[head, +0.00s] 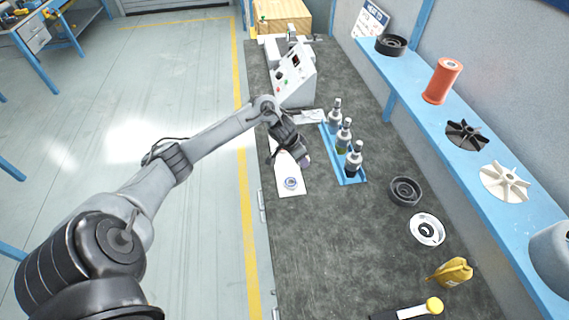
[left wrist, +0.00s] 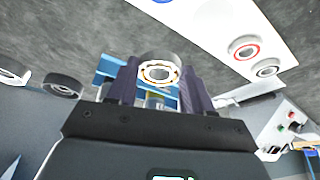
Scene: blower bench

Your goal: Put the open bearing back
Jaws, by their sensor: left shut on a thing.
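My left gripper (head: 304,160) is over the bench, above the right side of a white board (head: 288,165). In the left wrist view the gripper (left wrist: 155,90) is shut on an open bearing (left wrist: 160,72), whose orange-brown cage and rolling elements show. The held bearing is not clear in the head view. The board (left wrist: 215,28) also shows in the left wrist view, with a red-ringed bearing (left wrist: 243,48) and a plain grey bearing (left wrist: 268,68) on it. A blue-ringed bearing (head: 291,183) lies at the board's near end. My right gripper is not in view.
A blue tray (head: 352,180) with three bottles stands right of the board. A grey control box (head: 296,78) is behind. A black ring part (head: 405,191), a white disc (head: 427,230) and a yellow container (head: 452,272) lie nearer. A blue shelf (head: 470,175) runs along the right.

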